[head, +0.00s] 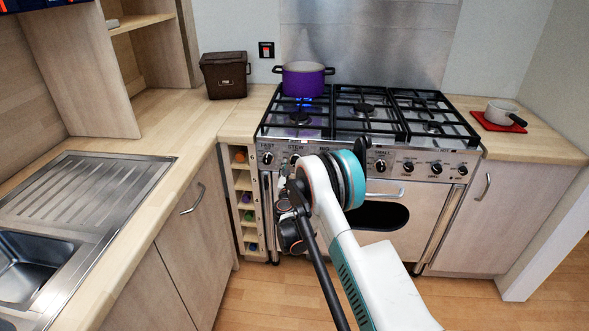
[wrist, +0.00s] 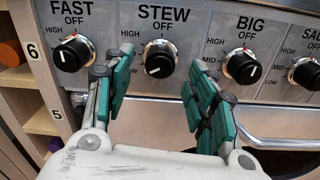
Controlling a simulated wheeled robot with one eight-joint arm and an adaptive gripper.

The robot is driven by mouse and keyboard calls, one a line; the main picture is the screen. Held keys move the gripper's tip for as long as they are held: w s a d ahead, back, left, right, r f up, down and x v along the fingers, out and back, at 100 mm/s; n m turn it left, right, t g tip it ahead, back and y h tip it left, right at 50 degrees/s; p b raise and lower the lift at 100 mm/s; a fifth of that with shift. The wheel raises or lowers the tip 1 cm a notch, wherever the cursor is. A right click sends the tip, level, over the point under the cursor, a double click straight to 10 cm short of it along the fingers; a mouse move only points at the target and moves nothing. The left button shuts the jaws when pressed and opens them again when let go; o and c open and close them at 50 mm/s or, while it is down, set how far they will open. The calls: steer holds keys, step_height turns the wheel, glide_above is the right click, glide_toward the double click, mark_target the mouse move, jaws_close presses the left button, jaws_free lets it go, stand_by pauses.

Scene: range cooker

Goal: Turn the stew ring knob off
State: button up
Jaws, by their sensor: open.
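The stew ring knob (wrist: 159,59) is black on a silver collar, on the panel under the word STEW. Its white pointer mark is at the lower left, away from OFF at the top. My gripper (wrist: 160,74) is open, with green-padded fingers on either side of the stew knob and nothing between them; I cannot tell whether a finger touches it. In the head view my arm partly covers the panel, and the stew knob (head: 294,160) shows just above my gripper. A blue flame (head: 304,103) burns under the purple pot (head: 304,80) at the back left.
The fast knob (wrist: 72,53) is left of my left finger. The big knob (wrist: 242,66) is close to my right finger. An oven handle (wrist: 285,141) runs below the panel at right. A small saucepan (head: 502,112) stands on the right counter.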

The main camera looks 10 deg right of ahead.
steer(key=shift+b+x, duration=0.35)
steer(key=shift+x, duration=1.35)
steer(key=c, duration=1.1)
steer(key=shift+o, duration=0.3)
steer(key=shift+m, duration=0.4)
steer(key=m, duration=2.3)
steer(key=shift+f, duration=0.1)
steer(key=shift+m, duration=0.3)
